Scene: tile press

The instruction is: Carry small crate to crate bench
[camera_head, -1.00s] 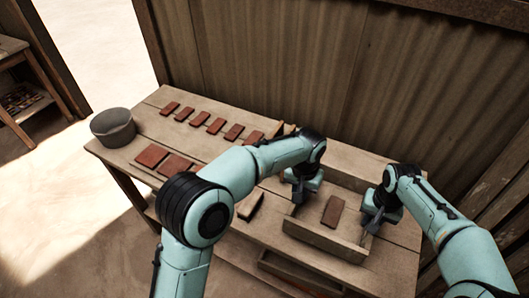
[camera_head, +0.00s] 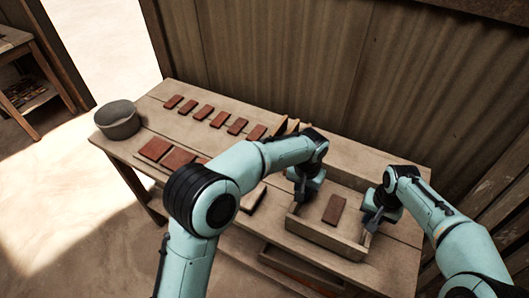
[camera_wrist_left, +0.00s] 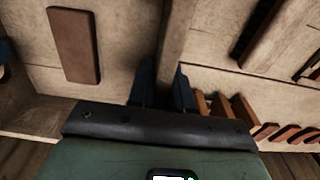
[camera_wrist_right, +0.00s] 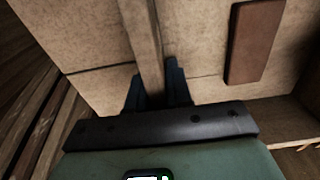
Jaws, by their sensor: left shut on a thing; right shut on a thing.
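The small crate (camera_head: 323,236) is an open wooden box with one red-brown tile (camera_head: 334,209) lying inside. It is at the right part of the worktable; whether it touches the tabletop I cannot tell. My left gripper (camera_head: 303,196) is shut on its left wall, which runs between the fingers in the left wrist view (camera_wrist_left: 178,35). My right gripper (camera_head: 372,217) is shut on its right wall, seen between the fingers in the right wrist view (camera_wrist_right: 143,35). A bench (camera_head: 14,42) stands at the far left; I cannot tell if it is the crate bench.
The worktable (camera_head: 153,107) carries a row of red tiles (camera_head: 219,119), larger tiles (camera_head: 155,149) and a grey pot (camera_head: 117,119) at its left end. A corrugated wall (camera_head: 290,70) is close behind. The floor (camera_head: 60,180) at left is clear.

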